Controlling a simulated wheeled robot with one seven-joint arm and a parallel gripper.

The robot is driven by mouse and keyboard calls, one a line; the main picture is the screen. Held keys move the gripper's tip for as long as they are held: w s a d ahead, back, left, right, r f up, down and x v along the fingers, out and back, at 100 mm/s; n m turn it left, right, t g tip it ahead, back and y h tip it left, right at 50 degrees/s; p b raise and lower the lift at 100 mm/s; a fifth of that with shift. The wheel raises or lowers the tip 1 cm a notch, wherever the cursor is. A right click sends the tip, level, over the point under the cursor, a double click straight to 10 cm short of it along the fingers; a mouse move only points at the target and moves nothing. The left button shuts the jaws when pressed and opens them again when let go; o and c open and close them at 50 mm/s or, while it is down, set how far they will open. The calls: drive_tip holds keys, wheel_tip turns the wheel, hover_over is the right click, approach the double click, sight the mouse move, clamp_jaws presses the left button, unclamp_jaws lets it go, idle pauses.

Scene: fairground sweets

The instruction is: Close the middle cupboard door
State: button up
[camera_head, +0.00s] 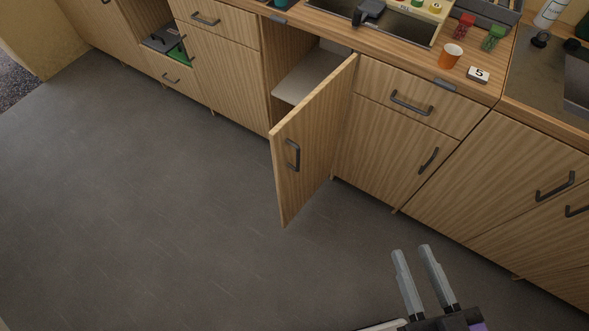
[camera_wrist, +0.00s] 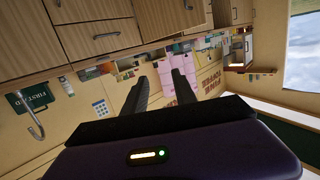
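The middle cupboard door (camera_head: 312,145), pale wood with a dark bar handle (camera_head: 293,154), stands wide open in the head view. It juts from the cabinet row into the room, hinged on its right side. The cupboard opening (camera_head: 308,78) behind it shows a pale shelf; the door hides its lower part. My gripper (camera_head: 412,250) is at the lower right of the head view, apart from the door and to its right. Its two grey fingers are spread with nothing between them. The fingers also show apart and empty in the wrist view (camera_wrist: 158,82).
Closed fronts with dark handles flank the opening, including a drawer (camera_head: 420,100) at right. The grey floor (camera_head: 150,220) before the cabinets is clear.

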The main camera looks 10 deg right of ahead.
drive_tip(key=w+d+f+m+b, duration=0.1)
drive_tip(key=f, duration=0.1)
drive_tip(key=w+d+f+m+b, duration=0.1)
drive_tip(key=w+f, duration=0.1)
drive_tip(key=f, duration=0.1)
drive_tip(key=w+f+m+h+b, duration=0.1)
drive_tip(key=w+f, duration=0.1)
drive_tip(key=shift+w+d+f, duration=0.2)
drive_tip(key=shift+d+f, duration=0.2)
clamp_jaws()
drive_tip(key=w+d+f+m+g+y+b, duration=0.15)
drive_tip(key=w+f+m+y+b, duration=0.45)
drive_tip(key=w+f+m, duration=1)
drive_tip(key=m+y+b, duration=0.3)
drive_tip(key=m+y, duration=0.4)
drive_tip(key=m, duration=0.1)
approach(279, 160)
drive_tip(key=shift+g, duration=0.45)
drive_tip(key=b+x, duration=0.1)
drive_tip(key=x, duration=0.5)
drive_tip(key=shift+w+a+r, duration=0.1)
drive_tip(key=shift+w, duration=0.35)
